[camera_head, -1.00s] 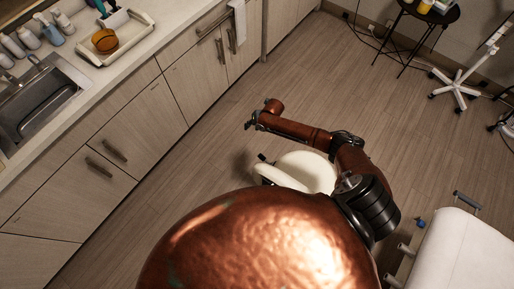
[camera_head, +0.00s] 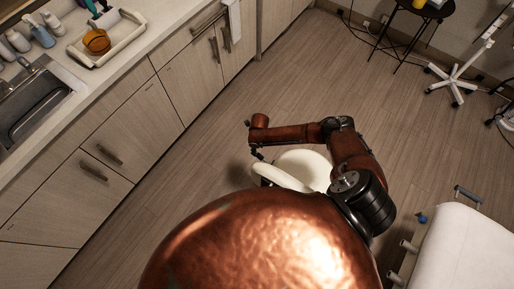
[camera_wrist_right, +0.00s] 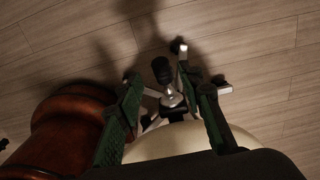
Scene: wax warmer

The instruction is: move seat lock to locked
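A cream stool (camera_head: 303,168) with a curved cream back or arm rest stands on the floor, partly hidden by my copper body and my right arm. In the right wrist view its cream seat (camera_wrist_right: 185,138) shows at the bottom, with metal base legs beyond it. A black knob (camera_wrist_right: 162,71) on a metal stem, which may be the seat lock, sits between the fingers in the picture; I cannot tell whether they touch it. My right gripper (camera_wrist_right: 168,84) is open, with green finger pads. It is small beside the stool in the head view (camera_head: 257,154). My left gripper is not in view.
A cabinet run with handles (camera_head: 102,154) and a sink (camera_head: 35,105) is at the left. A white padded bed (camera_head: 468,250) is at the lower right. A black side table (camera_head: 414,12) and a white wheeled stand (camera_head: 453,80) stand at the back. The middle floor is clear.

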